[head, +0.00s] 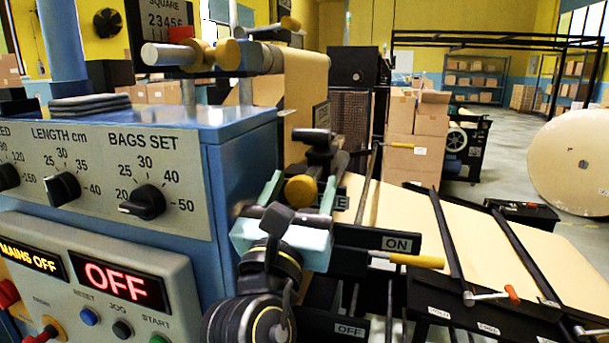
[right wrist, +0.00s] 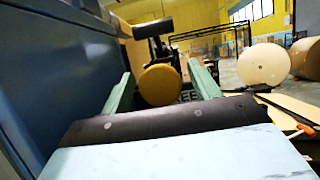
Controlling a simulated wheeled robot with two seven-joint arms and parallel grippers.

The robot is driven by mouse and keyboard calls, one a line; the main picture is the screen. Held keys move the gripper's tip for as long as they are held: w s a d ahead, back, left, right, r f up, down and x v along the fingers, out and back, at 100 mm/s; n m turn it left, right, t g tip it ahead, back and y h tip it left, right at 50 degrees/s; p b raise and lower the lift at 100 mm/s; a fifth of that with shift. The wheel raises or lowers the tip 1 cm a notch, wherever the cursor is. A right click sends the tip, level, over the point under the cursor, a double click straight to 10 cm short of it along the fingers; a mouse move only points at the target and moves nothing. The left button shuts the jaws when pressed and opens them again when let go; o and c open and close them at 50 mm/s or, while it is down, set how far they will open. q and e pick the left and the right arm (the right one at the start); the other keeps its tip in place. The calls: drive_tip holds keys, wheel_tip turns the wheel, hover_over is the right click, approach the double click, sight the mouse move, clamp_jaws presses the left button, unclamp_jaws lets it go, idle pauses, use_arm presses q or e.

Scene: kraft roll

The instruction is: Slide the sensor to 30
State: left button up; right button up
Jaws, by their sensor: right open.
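A round yellow knob (head: 301,188) sits on a dark fitting at the right end of the blue machine. A black block (head: 313,136) stands just above and behind it; I cannot tell for sure which part is the sensor, and no scale with a 30 for it is readable. My right gripper (head: 303,181) is open, with its pale green fingers on either side of the knob. In the right wrist view the knob (right wrist: 160,85) shows between the two fingers (right wrist: 162,88), with no clear contact. My left gripper is not in view.
The blue machine's panel (head: 110,180) with dials and an OFF display (head: 110,284) is close on the left. A yellow-handled lever (head: 416,260) by an ON label lies right of my wrist. Brown paper (head: 470,235) runs to the right. A large paper roll (head: 575,163) stands behind.

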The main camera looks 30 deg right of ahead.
sight(314, 168)
drive_tip(key=shift+x, duration=0.85)
drive_tip(key=shift+c, duration=0.4)
clamp_jaws()
drive_tip(key=shift+w+d+r+p, duration=0.1)
drive_tip(key=shift+w+d+p, duration=0.1)
drive_tip(key=shift+p, duration=0.1)
drive_tip(key=w+d+p, duration=0.2)
drive_tip(key=d, duration=0.1)
drive_tip(key=shift+w, duration=0.3)
drive_tip(key=shift+w+d, duration=0.15)
drive_tip(key=shift+d, duration=0.05)
drive_tip(key=shift+o, duration=0.4)
unclamp_jaws()
